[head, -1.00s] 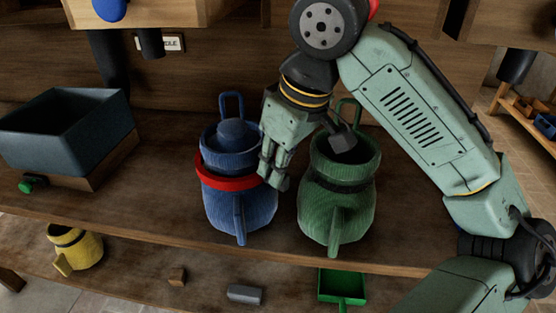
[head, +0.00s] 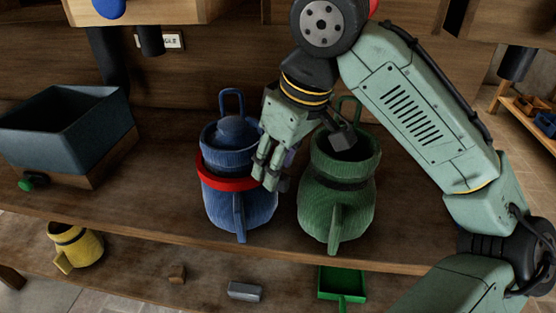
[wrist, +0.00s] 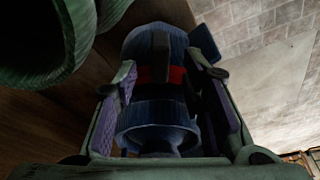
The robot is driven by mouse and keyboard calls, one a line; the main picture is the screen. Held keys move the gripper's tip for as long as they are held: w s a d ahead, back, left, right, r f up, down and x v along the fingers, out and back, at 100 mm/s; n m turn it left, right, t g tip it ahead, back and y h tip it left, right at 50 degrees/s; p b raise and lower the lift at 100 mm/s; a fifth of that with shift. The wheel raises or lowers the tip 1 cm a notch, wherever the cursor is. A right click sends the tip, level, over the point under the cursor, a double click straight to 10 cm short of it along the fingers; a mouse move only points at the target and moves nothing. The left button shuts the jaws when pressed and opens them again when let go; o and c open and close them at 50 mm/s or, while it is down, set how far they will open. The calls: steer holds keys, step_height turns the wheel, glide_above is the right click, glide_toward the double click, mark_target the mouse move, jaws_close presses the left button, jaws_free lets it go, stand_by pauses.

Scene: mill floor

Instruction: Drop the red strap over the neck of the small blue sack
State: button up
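The small blue sack (head: 238,210) stands upright on the wooden shelf, with a loop at its back and a handle-like strip at its front. The red strap (head: 225,184) is around the sack, just below its flared rim. In the wrist view the red strap (wrist: 176,76) shows as a band across the blue sack (wrist: 157,128). My gripper (head: 270,181) is at the sack's right side, close to the strap. Its purple-padded fingers stand apart, with the sack between them in the wrist view. The strap's far side is hidden.
A green sack (head: 335,212) stands right beside my gripper. A dark bin (head: 68,150) is at the left of the shelf. Below are a yellow sack (head: 84,250), a grey block (head: 244,291) and a green pan (head: 342,284). Shelf between bin and blue sack is clear.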

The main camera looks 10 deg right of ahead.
steer(key=v, duration=1.2)
stand_by(0.4)
